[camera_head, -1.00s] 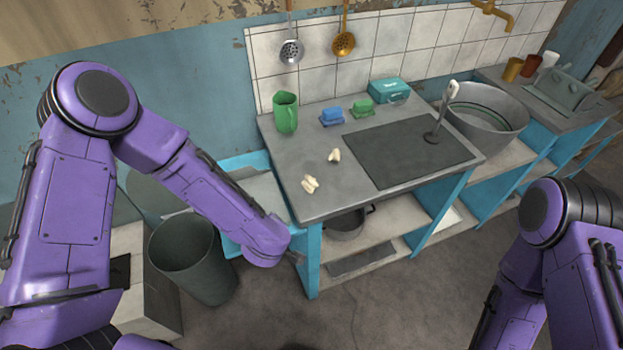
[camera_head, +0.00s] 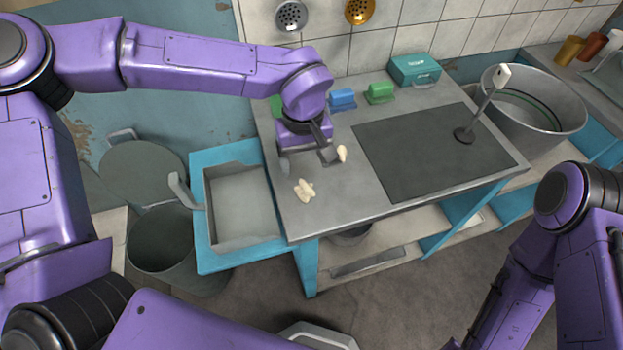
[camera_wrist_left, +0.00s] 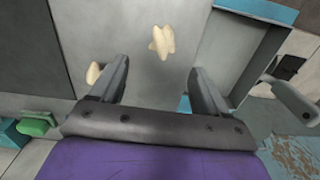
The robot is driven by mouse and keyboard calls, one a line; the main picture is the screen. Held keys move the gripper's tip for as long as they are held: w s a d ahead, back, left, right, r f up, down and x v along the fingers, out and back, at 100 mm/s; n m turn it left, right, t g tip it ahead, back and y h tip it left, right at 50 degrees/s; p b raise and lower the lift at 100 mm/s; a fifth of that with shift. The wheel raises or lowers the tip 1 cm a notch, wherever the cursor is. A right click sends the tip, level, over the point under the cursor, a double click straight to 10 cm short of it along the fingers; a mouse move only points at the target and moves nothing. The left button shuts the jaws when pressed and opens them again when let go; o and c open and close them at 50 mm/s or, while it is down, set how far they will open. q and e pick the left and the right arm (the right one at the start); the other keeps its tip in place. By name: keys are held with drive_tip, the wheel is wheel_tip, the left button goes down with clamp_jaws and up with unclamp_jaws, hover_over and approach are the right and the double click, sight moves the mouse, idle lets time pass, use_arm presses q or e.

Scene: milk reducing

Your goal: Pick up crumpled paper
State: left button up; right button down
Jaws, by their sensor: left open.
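Two cream crumpled papers lie on the grey countertop (camera_head: 310,222). The nearer crumpled paper (camera_head: 304,190) is close to the counter's front left. In the left wrist view this paper (camera_wrist_left: 161,42) lies ahead of the gap between the fingers. The farther crumpled paper (camera_head: 342,153) is right beside a finger, and it also shows in the left wrist view (camera_wrist_left: 93,73), left of the left finger; I cannot tell if they touch. My left gripper (camera_head: 306,162) is open and empty, pointing down over the counter. It also shows in the left wrist view (camera_wrist_left: 158,68). My right gripper is out of view.
A blue sponge (camera_head: 342,98), green sponge (camera_head: 380,92) and teal box (camera_head: 415,70) are at the back. A dark board (camera_head: 430,150) lies to the right.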

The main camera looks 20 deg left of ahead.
sight(305, 187)
use_arm(q)
drive_tip(key=f, duration=0.1)
drive_tip(key=s+f, duration=0.2)
drive_tip(key=f, duration=0.1)
drive_tip(key=shift+s+d, duration=0.15)
drive_tip(key=shift+s, duration=0.1)
drive_tip(key=f, duration=0.1)
drive_tip(key=w+f, duration=0.1)
drive_tip(key=f, duration=0.1)
drive_tip(key=w+f, duration=0.1)
drive_tip(key=shift+f+p, duration=0.2)
drive_tip(key=shift+p, duration=0.1)
drive_tip(key=shift+s+r, duration=0.2)
drive_tip(key=shift+s, duration=0.15)
drive_tip(key=c, duration=1.1)
use_arm(e)
drive_tip(key=shift+s+r, duration=0.4)
drive_tip(key=shift+s, duration=0.45)
